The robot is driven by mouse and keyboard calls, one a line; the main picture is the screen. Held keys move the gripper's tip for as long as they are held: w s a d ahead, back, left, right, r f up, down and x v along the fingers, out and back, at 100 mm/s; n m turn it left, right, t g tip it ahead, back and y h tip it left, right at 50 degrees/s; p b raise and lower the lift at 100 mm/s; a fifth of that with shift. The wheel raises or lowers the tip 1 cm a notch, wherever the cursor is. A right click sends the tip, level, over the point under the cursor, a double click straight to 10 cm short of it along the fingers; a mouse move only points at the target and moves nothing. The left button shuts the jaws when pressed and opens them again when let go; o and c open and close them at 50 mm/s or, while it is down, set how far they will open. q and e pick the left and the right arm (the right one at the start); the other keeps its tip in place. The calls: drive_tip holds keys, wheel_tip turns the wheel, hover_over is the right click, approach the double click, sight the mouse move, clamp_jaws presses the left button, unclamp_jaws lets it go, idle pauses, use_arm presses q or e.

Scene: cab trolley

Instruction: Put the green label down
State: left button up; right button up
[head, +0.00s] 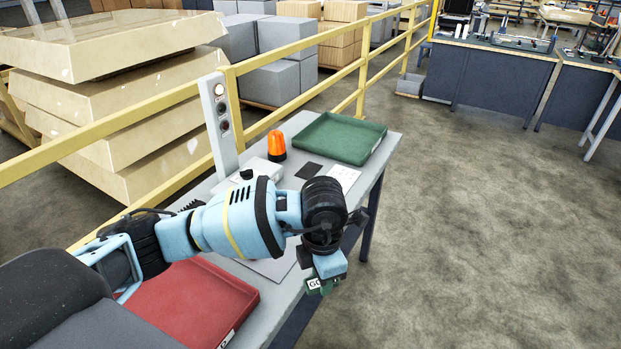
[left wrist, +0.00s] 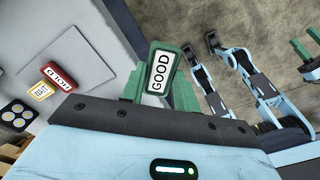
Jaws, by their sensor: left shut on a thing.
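My left gripper (head: 327,277) is shut on the green label (head: 314,284) and holds it near the right edge of the grey table. In the left wrist view the green label (left wrist: 161,72) shows its white face reading GOOD, tilted between the green fingers. A red HOLD label (left wrist: 62,76) and a yellow WAIT label (left wrist: 41,91) lie beside each other at a grey plate (left wrist: 82,58). My right gripper (left wrist: 307,43) shows at the right edge of the left wrist view, its green fingers apart and empty.
The grey table (head: 376,176) carries a red tray (head: 200,297) at the near end and a green tray (head: 338,138) at the far end. A post with buttons (head: 219,130), an orange beacon (head: 276,146) and a white sheet (head: 342,177) stand or lie between. Floor is free at right.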

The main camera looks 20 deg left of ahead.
sight(305, 283)
use_arm(q)
drive_tip(key=m, duration=0.2)
drive_tip(key=r+m, duration=0.1)
drive_tip(key=m, duration=0.1)
drive_tip(key=a+m, duration=0.1)
drive_tip(key=m, duration=0.1)
drive_tip(key=shift+s+a+r, duration=0.1)
drive_tip(key=shift+s+r, duration=0.15)
drive_tip(key=shift+s, duration=0.1)
drive_tip(key=m, duration=0.4)
drive_tip(key=shift+s+a+r, duration=0.3)
drive_tip(key=shift+a+r, duration=0.1)
drive_tip(key=m, duration=0.4)
drive_tip(key=shift+s+a+r, duration=0.3)
drive_tip(key=shift+a+r, duration=0.05)
drive_tip(key=shift+r, duration=0.05)
drive_tip(key=s+m, duration=0.1)
drive_tip(key=m, duration=0.3)
drive_tip(key=a+r+m, duration=0.1)
drive_tip(key=m, duration=0.3)
drive_tip(key=s+a+r+m, duration=0.1)
drive_tip(key=m, duration=0.4)
drive_tip(key=shift+s+a+r, duration=0.15)
drive_tip(key=shift+s, duration=0.2)
